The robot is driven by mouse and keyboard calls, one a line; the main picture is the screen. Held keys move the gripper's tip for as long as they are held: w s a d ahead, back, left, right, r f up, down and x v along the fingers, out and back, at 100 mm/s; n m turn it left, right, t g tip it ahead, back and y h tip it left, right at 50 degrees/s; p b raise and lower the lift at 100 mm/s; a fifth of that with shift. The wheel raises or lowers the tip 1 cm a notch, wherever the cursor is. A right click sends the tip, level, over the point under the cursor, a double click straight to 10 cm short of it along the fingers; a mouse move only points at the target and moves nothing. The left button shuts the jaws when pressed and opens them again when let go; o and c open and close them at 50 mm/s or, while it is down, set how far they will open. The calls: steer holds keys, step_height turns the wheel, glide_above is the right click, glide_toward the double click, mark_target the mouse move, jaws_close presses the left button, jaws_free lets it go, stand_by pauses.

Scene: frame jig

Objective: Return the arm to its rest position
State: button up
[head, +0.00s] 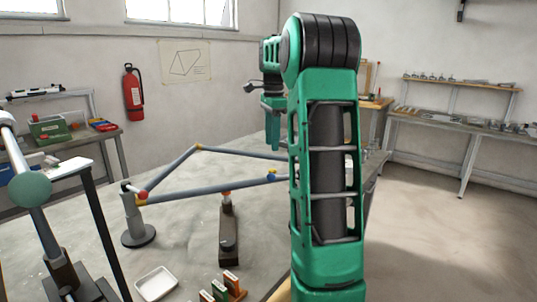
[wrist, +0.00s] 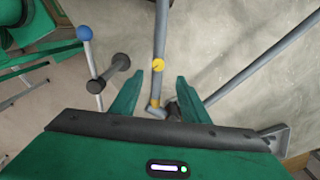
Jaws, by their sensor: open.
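My green arm (head: 328,150) stands upright in the right middle of the head view, bent over at the top. My gripper (head: 272,135) hangs behind it with fingers pointing down, above the far part of the frame. In the wrist view my gripper (wrist: 158,82) is open, its two green fingers apart with nothing clamped between them. A grey frame tube (wrist: 160,35) with a yellow mark runs between the fingertips as seen from above; I cannot tell the height gap. The tube frame (head: 205,190) stands on the table, partly hidden behind my arm.
The grey table (head: 185,240) holds a round-based post (head: 138,230), a dark support (head: 228,235), a white tray (head: 156,283) and small coloured blocks (head: 222,288). A blue-ended rod (wrist: 85,35) shows at left in the wrist view. Open floor (head: 440,230) lies to the right.

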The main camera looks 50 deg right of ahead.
steer(key=shift+r, duration=0.85)
steer(key=s+a+f+n+t, duration=0.1)
steer(key=s+a+f+n, duration=0.35)
steer(key=a+n, duration=0.55)
steer(key=s+a+f+n+t, duration=0.25)
steer(key=a+f+n, duration=0.3)
steer(key=a, duration=0.85)
steer(key=s+a+f+n+t, duration=0.1)
steer(key=s+a+f+n, duration=0.3)
steer(key=a+n, duration=0.6)
steer(key=s+d+f+m+g, duration=0.1)
steer(key=s+d+m, duration=0.3)
steer(key=s, duration=0.4)
steer(key=s+d+f+m+g, duration=0.1)
steer(key=s+d+m+g, duration=0.2)
steer(key=s, duration=0.5)
steer(key=shift+s+d+f+m, duration=0.35)
steer(key=shift+d+m, duration=0.2)
steer(key=shift+d, duration=0.3)
steer(key=shift+g, duration=0.25)
